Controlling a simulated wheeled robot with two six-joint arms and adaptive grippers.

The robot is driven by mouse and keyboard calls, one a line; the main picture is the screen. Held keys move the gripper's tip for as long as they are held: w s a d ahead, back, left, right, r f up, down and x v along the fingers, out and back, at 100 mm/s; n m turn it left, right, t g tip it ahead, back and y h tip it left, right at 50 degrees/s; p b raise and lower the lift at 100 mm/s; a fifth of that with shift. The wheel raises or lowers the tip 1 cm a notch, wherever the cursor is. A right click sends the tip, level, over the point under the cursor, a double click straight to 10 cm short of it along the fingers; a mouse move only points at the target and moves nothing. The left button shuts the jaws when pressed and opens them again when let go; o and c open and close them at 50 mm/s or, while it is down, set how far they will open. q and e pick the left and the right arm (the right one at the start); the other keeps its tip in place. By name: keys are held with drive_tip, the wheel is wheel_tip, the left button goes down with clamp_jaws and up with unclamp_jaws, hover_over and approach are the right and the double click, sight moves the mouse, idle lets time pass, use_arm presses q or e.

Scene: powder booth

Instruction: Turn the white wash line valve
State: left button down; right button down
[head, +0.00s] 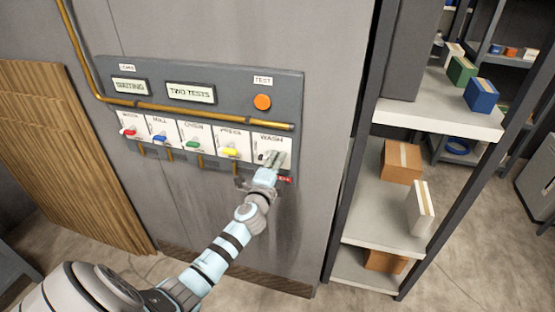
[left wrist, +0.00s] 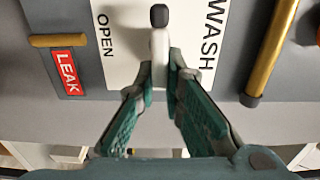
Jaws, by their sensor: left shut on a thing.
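The white wash line valve sits at the right end of the grey panel (head: 215,85), on a white plate marked WASH (head: 262,141). Its white lever (left wrist: 159,42) shows in the left wrist view, with a dark end on it and the word OPEN on the plate to its left. My left gripper (head: 270,163) is at this valve, and hides most of the lever in the head view. In the left wrist view its two fingers (left wrist: 161,78) are closed around the lever. My right gripper is not in view.
Valves with red (head: 128,132), blue (head: 159,138), green (head: 193,146) and yellow (head: 230,152) handles stand in a row to the left. An orange button (head: 262,102) is above. A red LEAK tag (left wrist: 67,73) is near the wash plate. Shelves (head: 440,120) stand at right.

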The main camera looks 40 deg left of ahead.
use_arm(q)
drive_tip(key=shift+f, duration=0.25)
drive_tip(key=c, duration=1.7)
unclamp_jaws()
drive_tip(key=shift+a+r, duration=0.1)
drive_tip(key=shift+a, duration=0.05)
drive_tip(key=v, duration=1.2)
